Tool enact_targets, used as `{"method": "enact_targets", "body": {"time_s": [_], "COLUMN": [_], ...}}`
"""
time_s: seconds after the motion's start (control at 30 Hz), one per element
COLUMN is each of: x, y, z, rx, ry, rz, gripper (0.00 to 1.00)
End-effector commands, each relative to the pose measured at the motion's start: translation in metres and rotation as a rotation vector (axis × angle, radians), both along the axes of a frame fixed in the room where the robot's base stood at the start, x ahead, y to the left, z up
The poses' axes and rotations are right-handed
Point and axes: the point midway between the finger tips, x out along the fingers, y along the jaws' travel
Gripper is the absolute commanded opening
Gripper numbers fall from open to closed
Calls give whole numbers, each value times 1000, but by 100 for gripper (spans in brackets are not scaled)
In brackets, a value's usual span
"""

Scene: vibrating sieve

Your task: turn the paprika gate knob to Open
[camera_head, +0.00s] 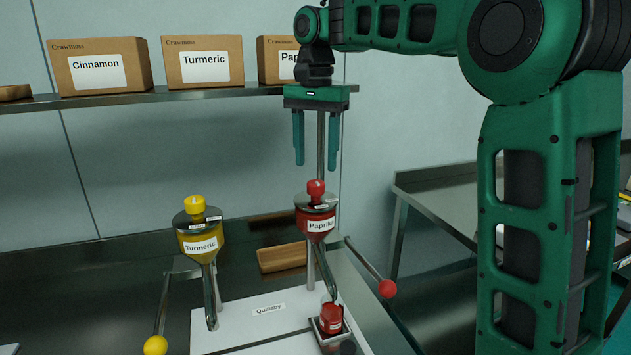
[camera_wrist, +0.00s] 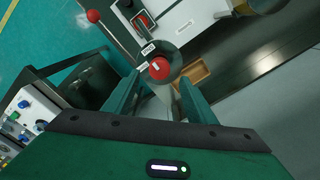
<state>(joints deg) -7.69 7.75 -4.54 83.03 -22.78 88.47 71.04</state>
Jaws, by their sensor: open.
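The red paprika gate knob (camera_head: 316,189) sits on top of the dark lid of the red paprika hopper (camera_head: 318,223), which has a "Paprika" label. In the wrist view the knob (camera_wrist: 160,68) shows as a red disc with a pale mark, between and beyond my fingers. My gripper (camera_head: 316,158) points down above the knob, open and empty, with its fingertips a little higher than the knob and apart from it. The small labels on the lid beside the knob are too small to read in the head view.
A yellow turmeric hopper (camera_head: 200,243) with a yellow knob stands to the left. A lever with a red ball (camera_head: 387,288) sticks out at the right. A red container (camera_head: 331,318) stands below the paprika spout. Boxes line the shelf (camera_head: 200,94) behind. A wooden tray (camera_head: 282,257) lies behind the hoppers.

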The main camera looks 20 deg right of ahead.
Motion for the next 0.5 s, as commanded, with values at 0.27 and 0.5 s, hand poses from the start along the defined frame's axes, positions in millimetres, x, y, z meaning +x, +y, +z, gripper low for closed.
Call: {"method": "enact_targets", "body": {"time_s": [0.27, 0.5], "x": [0, 0], "y": [2, 1], "z": [-24, -46], "rx": [1, 2], "ry": [1, 2], "rz": [4, 2], "gripper": [51, 51]}}
